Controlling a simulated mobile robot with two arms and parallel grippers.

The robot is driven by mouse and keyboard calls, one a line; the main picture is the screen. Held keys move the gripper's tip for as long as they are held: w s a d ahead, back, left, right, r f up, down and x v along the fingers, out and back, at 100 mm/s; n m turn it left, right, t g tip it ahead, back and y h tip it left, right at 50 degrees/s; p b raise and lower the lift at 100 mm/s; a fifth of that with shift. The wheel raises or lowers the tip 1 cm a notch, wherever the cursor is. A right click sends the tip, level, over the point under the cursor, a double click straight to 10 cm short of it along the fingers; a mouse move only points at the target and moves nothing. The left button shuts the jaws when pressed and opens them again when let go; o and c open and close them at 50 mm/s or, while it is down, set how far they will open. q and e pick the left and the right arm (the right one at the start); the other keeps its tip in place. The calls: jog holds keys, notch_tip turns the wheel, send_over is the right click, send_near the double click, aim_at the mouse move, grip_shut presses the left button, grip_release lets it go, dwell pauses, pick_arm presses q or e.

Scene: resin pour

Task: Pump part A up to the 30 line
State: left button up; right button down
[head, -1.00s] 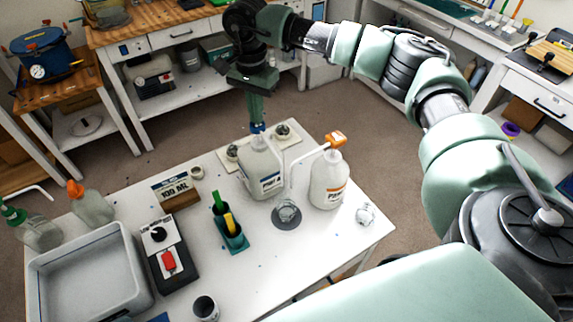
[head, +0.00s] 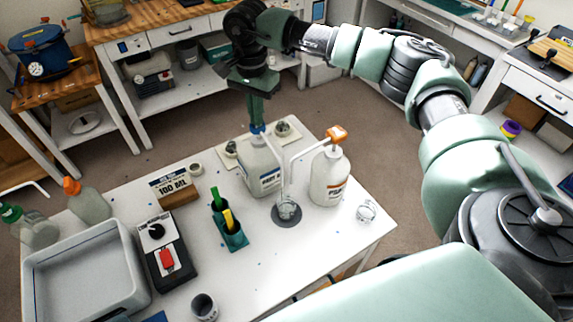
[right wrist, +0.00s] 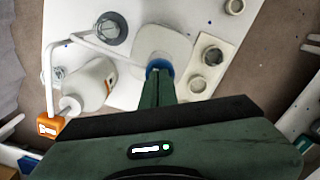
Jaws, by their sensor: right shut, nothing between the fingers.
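The part A bottle (head: 262,178), white with a blue label, stands upright on the table. My right gripper (head: 257,122) points straight down, shut and empty, with its fingertips at the bottle's blue pump head (head: 257,129). In the right wrist view my fingers (right wrist: 158,74) hide part of the blue top (right wrist: 158,65); I cannot tell how far the pump is pressed. A clear cup (head: 287,208) stands on a grey disc (head: 288,222), under the white spouts. Its 30 line and fill level are too small to read. My left gripper is out of view.
The part B bottle (head: 328,182) with an orange pump head (head: 337,133) stands right of part A. A second clear cup (head: 366,210) is near the right edge. A green holder (head: 234,239), a 100 ML sign (head: 170,187), a black device (head: 165,262) and a grey tub (head: 85,275) lie leftward.

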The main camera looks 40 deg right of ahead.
jog(key=shift+f, duration=0.35)
notch_tip(320, 180, up, 2)
jog(key=shift+r+p, duration=0.1)
jog(key=shift+p, duration=0.55)
jog(key=shift+r, duration=0.5)
jog(key=shift+f+b, duration=0.3)
jog(key=shift+f, duration=0.4)
jog(key=shift+r, duration=0.1)
jog(key=shift+r+p, duration=0.4)
jog(key=shift+r, duration=0.2)
